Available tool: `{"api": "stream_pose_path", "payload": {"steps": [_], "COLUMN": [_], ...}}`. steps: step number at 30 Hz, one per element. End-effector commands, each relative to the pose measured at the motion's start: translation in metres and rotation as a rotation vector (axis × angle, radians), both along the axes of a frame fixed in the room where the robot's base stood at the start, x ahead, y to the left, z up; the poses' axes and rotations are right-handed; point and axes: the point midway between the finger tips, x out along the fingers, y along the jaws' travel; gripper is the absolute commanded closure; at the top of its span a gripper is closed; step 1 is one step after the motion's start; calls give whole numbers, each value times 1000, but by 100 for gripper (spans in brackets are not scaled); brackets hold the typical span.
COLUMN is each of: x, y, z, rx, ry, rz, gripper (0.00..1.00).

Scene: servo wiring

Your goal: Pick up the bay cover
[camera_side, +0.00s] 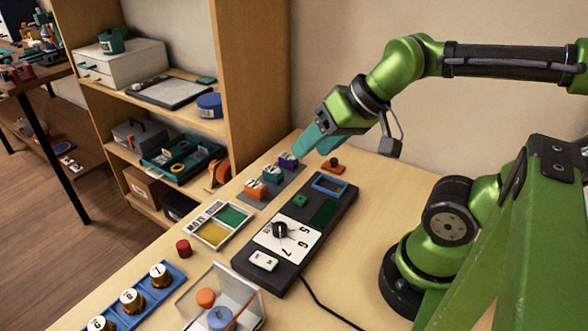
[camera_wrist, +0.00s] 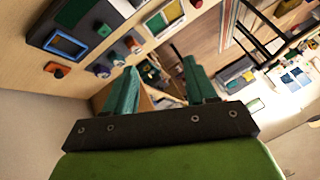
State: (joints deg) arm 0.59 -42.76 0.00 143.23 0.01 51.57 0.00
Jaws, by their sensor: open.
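A small orange plate with a dark knob (camera_side: 333,166) lies on the table just past the far end of the dark panel; I take it for the bay cover. It also shows at the left of the wrist view (camera_wrist: 57,69). My gripper (camera_side: 312,148) has teal fingers, spread apart and empty. In the side view it hangs above the table, to the upper left of the orange plate and apart from it. In the wrist view the fingers (camera_wrist: 161,66) point away from the plate. The dark panel (camera_side: 262,272) has a blue-framed bay (camera_side: 329,185).
Several coloured connector blocks (camera_side: 272,174) stand on a grey strip left of the panel. A tray with green and yellow sections (camera_side: 215,223), a red cylinder (camera_side: 184,249), a clear box (camera_side: 222,300) and a blue rack (camera_side: 146,299) lie nearer. Shelves (camera_side: 237,70) stand behind.

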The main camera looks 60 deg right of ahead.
Motion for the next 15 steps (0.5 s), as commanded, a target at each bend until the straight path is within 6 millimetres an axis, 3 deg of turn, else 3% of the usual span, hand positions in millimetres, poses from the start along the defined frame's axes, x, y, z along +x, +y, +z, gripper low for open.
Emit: {"api": "stream_pose_path", "payload": {"steps": [5,11,15], "x": [20,61,78], "y": [-32,-111,-178], "z": [-16,-32,-49], "rx": [3,-46,-83], "ry": [108,293,429], "rz": [-115,-212,-213], "gripper": [44,44,44]}}
